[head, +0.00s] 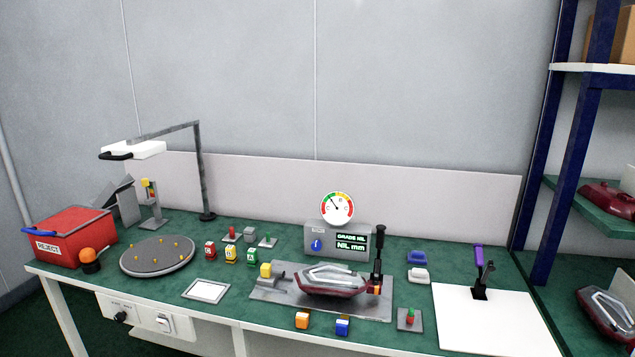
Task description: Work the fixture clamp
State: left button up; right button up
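The fixture is a grey metal plate (262,293) on the green bench, near its front middle. A dark red and clear tail lamp (330,283) lies on it. The fixture clamp (378,258) is at the lamp's right end; its black handle stands upright. An orange-red part shows low on the clamp, close to the lamp; I cannot tell whether it touches it. A yellow-topped block (266,270) sits at the plate's left end. Neither of my grippers is in view.
A gauge box (338,241) stands behind the fixture. A white board (495,325) with a purple-handled device (479,258) is at right. A round turntable (157,257) and red reject bin (72,238) are at left.

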aim_at(380, 244)
jog(key=z, duration=1.6)
jog(key=i, duration=0.1)
jog(key=u, duration=2.75)
jog(key=k, duration=1.25)
jog(key=z, duration=1.15)
jog(key=i, duration=1)
jog(key=u, duration=0.05)
